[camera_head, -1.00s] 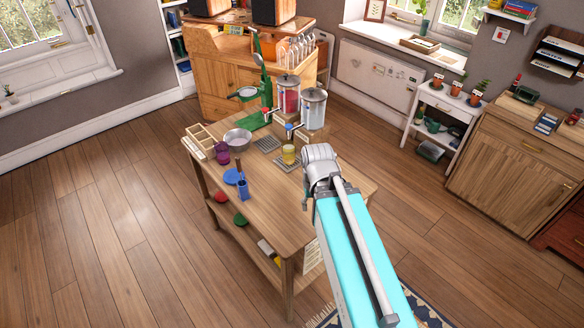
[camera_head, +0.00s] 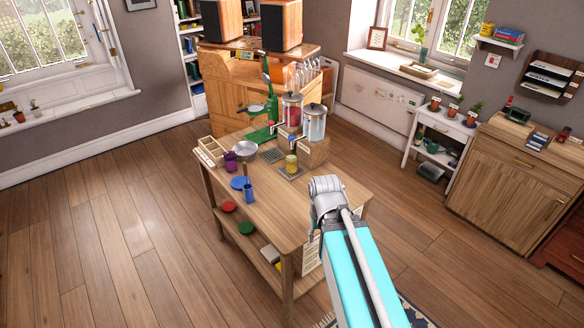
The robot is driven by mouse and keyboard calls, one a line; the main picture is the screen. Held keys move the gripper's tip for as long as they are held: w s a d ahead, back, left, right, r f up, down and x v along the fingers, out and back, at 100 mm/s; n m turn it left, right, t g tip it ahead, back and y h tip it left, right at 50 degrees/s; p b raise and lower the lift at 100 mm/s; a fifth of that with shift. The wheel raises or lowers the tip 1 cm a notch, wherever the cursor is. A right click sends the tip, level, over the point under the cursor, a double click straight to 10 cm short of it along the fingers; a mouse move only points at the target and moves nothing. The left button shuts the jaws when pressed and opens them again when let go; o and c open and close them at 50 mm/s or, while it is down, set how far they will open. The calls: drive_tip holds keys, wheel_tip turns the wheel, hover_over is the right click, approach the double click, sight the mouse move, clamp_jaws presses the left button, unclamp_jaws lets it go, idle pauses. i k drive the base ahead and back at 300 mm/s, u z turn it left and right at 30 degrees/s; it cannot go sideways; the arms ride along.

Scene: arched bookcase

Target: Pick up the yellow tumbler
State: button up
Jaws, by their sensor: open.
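The yellow tumbler (camera_head: 291,164) stands upright on a small grey drip tray on the wooden table (camera_head: 275,215), in front of a drink dispenser with a clear tank (camera_head: 314,124). My arm reaches up from the bottom of the picture, and its grey joint lies to the right of and nearer than the tumbler. A gap of table shows between them in the picture. My gripper's jaws do not show; the arm hides whatever is beyond the joint.
A dispenser with a red tank (camera_head: 291,111) and a green press (camera_head: 266,100) stand behind. The table's front is clear.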

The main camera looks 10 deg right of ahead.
sight(292, 163)
drive_tip(key=u, duration=1.75)
drive_tip(key=i, duration=2.4)
